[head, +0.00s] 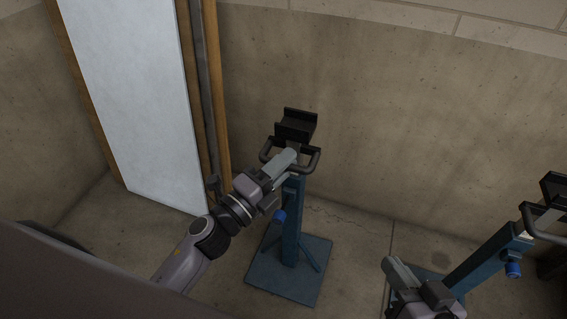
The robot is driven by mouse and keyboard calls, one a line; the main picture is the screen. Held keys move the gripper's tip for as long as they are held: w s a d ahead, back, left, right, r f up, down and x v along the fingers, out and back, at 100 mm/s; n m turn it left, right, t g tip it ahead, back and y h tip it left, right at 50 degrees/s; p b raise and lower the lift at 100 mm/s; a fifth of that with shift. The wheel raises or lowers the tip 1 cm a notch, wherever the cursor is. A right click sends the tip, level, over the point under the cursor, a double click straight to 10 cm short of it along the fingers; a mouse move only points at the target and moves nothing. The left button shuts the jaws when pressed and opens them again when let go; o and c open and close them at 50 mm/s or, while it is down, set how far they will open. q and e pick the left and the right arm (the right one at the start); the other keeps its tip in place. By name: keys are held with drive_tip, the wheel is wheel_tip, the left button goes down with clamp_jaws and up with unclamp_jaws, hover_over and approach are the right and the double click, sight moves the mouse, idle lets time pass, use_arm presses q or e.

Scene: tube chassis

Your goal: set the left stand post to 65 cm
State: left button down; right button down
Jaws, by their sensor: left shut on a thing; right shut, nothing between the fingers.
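The left stand has a blue post (291,225), a black cradle (297,124) on top and a grey handle (312,163) just below the cradle. A blue knob (280,216) sticks out from the post's left side. The stand is upright on its flat blue base plate (265,282). My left gripper (285,162) is at the top of this stand, below the cradle, and is shut on the handle; its fingers hide part of it. No height scale can be read. My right gripper (396,270) is shut and empty, low in the picture, in front of the right stand's base.
A right stand (485,260) with its own black cradle, handle and blue knob (513,269) is at the right edge. A white panel (135,90) and wooden boards (216,90) lean on the wall at left. A concrete wall (420,130) is close behind the stands.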

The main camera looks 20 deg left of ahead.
use_arm(q)
drive_tip(key=shift+f, duration=0.4)
drive_tip(key=c, duration=1.1)
unclamp_jaws()
drive_tip(key=shift+r, duration=0.1)
drive_tip(key=v, duration=0.7)
